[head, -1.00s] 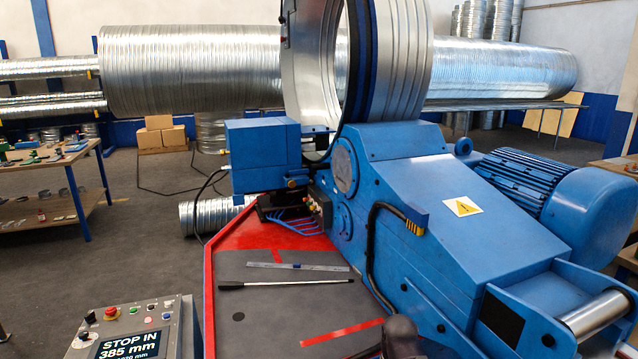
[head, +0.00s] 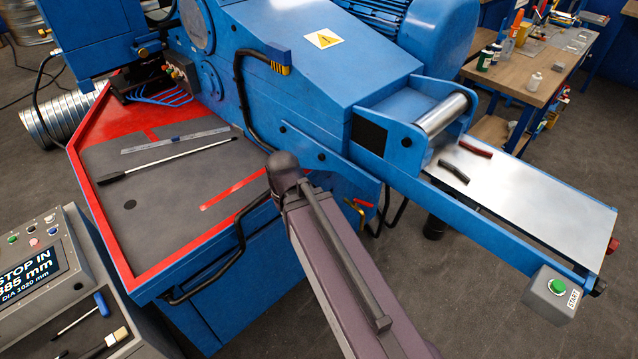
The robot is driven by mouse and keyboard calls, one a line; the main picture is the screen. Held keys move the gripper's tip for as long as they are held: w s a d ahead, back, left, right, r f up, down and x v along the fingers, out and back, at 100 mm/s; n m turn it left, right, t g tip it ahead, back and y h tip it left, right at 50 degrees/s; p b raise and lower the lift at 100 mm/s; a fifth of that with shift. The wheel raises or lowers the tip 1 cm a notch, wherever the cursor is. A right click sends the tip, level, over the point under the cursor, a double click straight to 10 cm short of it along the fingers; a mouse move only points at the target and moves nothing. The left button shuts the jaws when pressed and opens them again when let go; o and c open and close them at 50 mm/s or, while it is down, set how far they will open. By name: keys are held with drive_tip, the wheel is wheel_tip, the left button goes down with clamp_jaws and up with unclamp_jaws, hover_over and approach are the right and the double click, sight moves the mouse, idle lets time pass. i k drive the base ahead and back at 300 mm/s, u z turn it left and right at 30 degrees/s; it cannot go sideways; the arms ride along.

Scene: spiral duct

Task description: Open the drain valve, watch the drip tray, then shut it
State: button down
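A small brass valve (head: 357,211) with a red handle sits low on the side of the blue machine, just right of my dark arm in the head view. It looks like the drain valve. It is small here, and I cannot tell from the handle whether it is open or shut. I cannot make out a drip tray; the floor under the valve is partly hidden by my arm. My arm rises from the bottom edge to a rounded joint in the middle of the view. My gripper is not in view.
The blue machine (head: 290,75) has a red-edged bed holding a rod and ruler. A feed table (head: 540,195) with a start button box (head: 552,293) juts out right. A control panel (head: 40,265) stands lower left. A workbench (head: 530,75) is at upper right.

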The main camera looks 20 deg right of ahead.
sight(356, 201)
drive_tip(key=z, duration=0.35)
drive_tip(key=k, duration=1.45)
drive_tip(key=u, duration=0.25)
drive_tip(key=i, duration=1.05)
drive_tip(key=u, duration=0.1)
